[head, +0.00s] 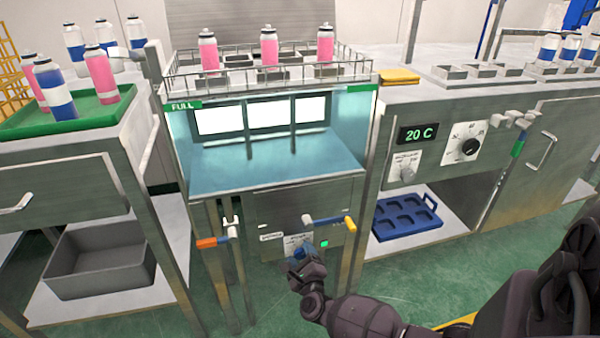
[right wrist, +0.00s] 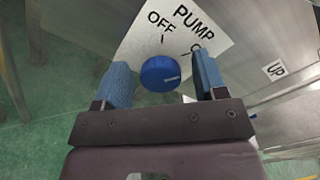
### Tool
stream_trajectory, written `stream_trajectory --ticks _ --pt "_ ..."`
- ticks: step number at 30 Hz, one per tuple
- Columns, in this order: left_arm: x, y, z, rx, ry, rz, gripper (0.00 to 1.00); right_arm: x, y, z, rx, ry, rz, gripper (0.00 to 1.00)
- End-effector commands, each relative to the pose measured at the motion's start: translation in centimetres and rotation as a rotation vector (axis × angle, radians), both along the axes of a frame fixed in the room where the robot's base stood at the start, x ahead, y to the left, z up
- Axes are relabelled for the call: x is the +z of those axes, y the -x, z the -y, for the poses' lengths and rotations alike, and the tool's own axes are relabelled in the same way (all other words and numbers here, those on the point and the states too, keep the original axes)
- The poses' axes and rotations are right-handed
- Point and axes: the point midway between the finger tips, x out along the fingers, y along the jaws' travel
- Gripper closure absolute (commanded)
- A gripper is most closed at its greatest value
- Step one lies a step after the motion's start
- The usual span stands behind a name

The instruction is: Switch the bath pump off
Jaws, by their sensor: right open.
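The round blue pump knob (right wrist: 160,74) sits on a white label plate (right wrist: 192,32) reading PUMP and OFF in the right wrist view. A second word is partly hidden by a finger. My right gripper (right wrist: 161,64) is open, with one blue finger on each side of the knob; I cannot tell whether they touch it. In the head view the right gripper (head: 301,257) is at the front panel below the water bath (head: 270,165), covering most of the knob. A green lamp (head: 324,244) is lit beside it. The left gripper is not in view.
A lever with a yellow end (head: 349,224) stands out just above my right gripper. An orange-ended lever (head: 207,243) is to the left. A railed rack (head: 225,77) with pink cans tops the bath. A blue tray (head: 408,216) lies on the right shelf.

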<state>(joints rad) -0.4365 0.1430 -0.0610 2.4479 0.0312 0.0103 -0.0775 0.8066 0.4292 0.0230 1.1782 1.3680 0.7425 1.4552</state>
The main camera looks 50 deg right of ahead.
Motion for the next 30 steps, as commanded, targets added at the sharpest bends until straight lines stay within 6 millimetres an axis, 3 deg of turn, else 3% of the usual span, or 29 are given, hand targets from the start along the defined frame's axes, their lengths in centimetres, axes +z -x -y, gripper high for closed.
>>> stream_trajectory --ticks 5,12,15,30 --pt "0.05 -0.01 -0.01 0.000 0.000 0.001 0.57 0.03 -0.02 -0.01 0.000 0.000 0.000 0.37" --pt "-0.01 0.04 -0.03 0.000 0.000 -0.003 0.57 0.02 0.01 -0.03 0.000 0.000 0.000 0.73" --pt "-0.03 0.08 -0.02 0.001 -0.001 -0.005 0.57 0.01 0.02 -0.03 0.000 0.000 0.000 0.84" --pt "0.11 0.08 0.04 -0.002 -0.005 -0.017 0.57 0.08 -0.05 -0.12 -0.001 0.137 -0.083 0.84"
